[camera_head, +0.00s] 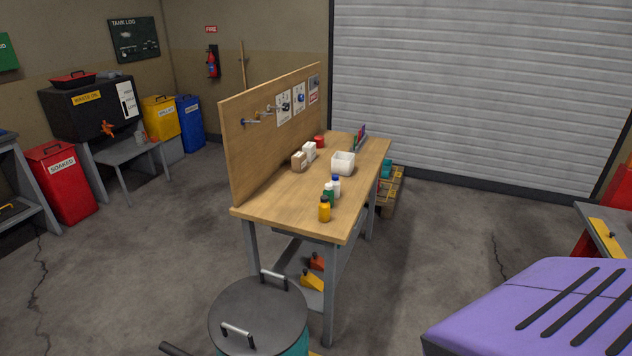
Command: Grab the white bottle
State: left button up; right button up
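A white bottle with a blue cap (336,187) stands upright near the front right of the wooden workbench top (275,205). A yellow bottle with a dark cap (324,211) stands nearest the bench's front edge. Neither of my grippers is in view.
A lidded drum (258,315) stands before the bench. A purple slotted surface (545,310), unclear what, fills the bottom right. Floor left of the bench is mostly clear.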

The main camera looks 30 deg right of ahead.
aim_at(336, 183)
jog(key=i+l+u, duration=0.1)
jog(key=l, duration=0.25)
jog(key=i+l+u, duration=0.15)
jog(key=l, duration=0.2)
jog(key=l+u, duration=0.1)
jog(key=l, duration=0.25)
jog(key=i+l, duration=0.1)
jog(key=l, duration=0.4)
jog(key=i+l, duration=0.15)
jog(key=l, duration=0.35)
jog(key=i+l+u, duration=0.1)
jog(key=l, duration=0.4)
jog(key=i+l, duration=0.15)
jog(key=l, duration=0.35)
